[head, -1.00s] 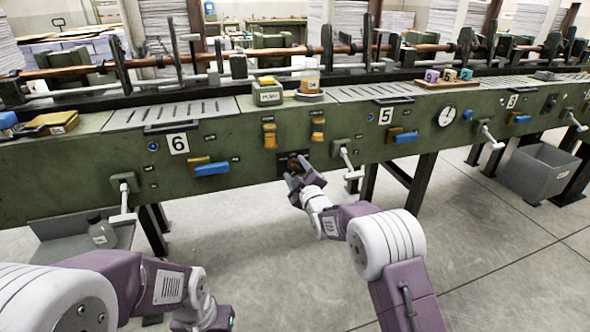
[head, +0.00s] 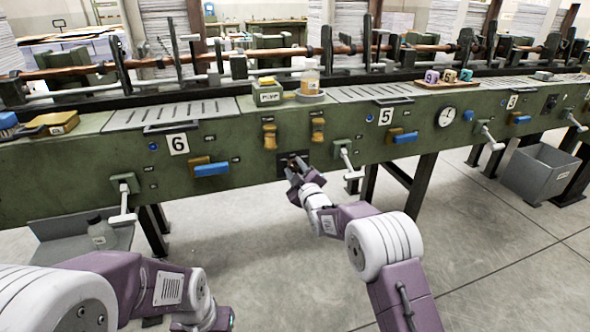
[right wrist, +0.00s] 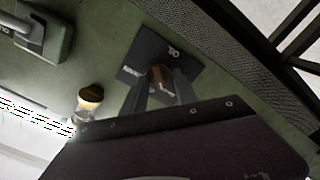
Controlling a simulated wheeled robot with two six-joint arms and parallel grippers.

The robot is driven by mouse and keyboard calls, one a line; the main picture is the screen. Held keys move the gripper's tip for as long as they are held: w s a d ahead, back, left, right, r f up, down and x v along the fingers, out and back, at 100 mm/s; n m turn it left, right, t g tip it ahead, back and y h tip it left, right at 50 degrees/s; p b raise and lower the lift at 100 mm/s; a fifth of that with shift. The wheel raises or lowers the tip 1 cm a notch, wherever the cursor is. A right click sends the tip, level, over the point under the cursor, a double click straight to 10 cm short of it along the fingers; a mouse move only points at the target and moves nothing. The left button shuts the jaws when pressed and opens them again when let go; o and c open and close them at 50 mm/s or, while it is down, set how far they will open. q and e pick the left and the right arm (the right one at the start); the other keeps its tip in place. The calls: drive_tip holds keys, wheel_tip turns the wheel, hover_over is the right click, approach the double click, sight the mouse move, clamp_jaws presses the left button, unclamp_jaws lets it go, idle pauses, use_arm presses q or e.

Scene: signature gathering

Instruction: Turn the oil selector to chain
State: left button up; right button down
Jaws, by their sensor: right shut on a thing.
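The oil selector (head: 285,158) is a dark square plate low on the green machine front, left of a white crank handle. In the right wrist view the plate (right wrist: 176,44) carries the word OIL and a brown knob (right wrist: 160,76) at its middle. Other lettering on the plate is too small or covered to read. My right gripper (head: 296,172) is at the plate; in the right wrist view its fingers (right wrist: 160,84) are shut on the knob and hide part of it. My left arm (head: 170,285) is at the lower left; its gripper's fingers do not show.
Blue-and-yellow switches (head: 210,169) and another crank (head: 124,200) are to the left. A grey bin (head: 540,172) stands at right. The floor in front is clear.

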drive_tip(key=m, duration=0.5)
drive_tip(key=shift+d+r+p, duration=0.1)
drive_tip(key=shift+p, duration=0.2)
drive_tip(key=m, duration=0.4)
drive_tip(key=shift+d+m+p, duration=0.1)
drive_tip(key=shift+m+p, duration=0.2)
drive_tip(key=m+p, duration=0.1)
drive_tip(key=m, duration=0.4)
drive_tip(key=shift+w+d, duration=0.1)
drive_tip(key=shift+d, duration=0.05)
drive_tip(key=shift+d+m, duration=0.1)
drive_tip(key=shift+m, duration=2.1)
drive_tip(key=shift+f, duration=0.2)
drive_tip(key=c, duration=1)
unclamp_jaws()
drive_tip(key=shift+r, duration=0.1)
